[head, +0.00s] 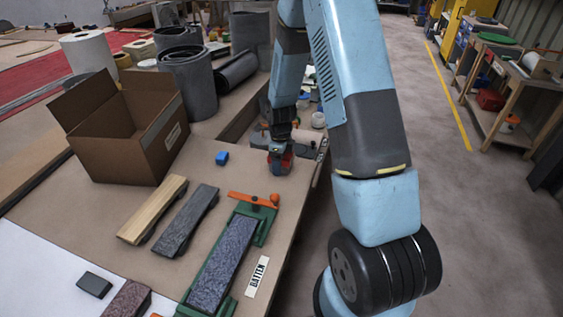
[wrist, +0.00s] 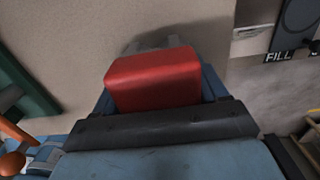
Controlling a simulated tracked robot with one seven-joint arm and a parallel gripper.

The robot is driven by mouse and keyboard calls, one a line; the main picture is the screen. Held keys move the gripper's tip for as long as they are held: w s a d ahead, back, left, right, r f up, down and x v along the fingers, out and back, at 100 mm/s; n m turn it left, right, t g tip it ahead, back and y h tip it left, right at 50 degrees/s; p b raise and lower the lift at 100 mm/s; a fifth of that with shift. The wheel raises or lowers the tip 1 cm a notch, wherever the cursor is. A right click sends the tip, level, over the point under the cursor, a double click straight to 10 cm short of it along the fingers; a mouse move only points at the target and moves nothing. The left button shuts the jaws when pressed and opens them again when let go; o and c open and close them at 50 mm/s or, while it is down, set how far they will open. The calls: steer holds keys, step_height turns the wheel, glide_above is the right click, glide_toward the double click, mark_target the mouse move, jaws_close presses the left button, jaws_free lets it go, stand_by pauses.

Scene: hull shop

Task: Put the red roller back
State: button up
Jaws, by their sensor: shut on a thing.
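My gripper (head: 281,170) is at the right edge of the bench, low over the brown surface. In the wrist view it is shut on the red roller (wrist: 155,80), which shows as a rounded red block between the fingers. A small part of the red roller (head: 287,162) also shows in the head view, mostly hidden by my gripper. I cannot tell whether the roller touches the bench. A dark plate (wrist: 297,25) with a label reading "FILL" (wrist: 278,57) lies to the right in the wrist view.
A green clamp frame (head: 263,228) with an orange lever (head: 250,200) holds a dark plank left of my gripper. A blue block (head: 222,158), wooden float (head: 152,210), grey float (head: 186,220) and open cardboard box (head: 120,130) stand further left. The floor lies beyond the bench edge.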

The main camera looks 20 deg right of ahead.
steer(key=shift+f, duration=0.15)
steer(key=shift+s+f, duration=0.1)
steer(key=shift+f, duration=0.15)
jaws_close()
steer(key=shift+s+f, duration=0.1)
steer(key=shift+f, duration=0.05)
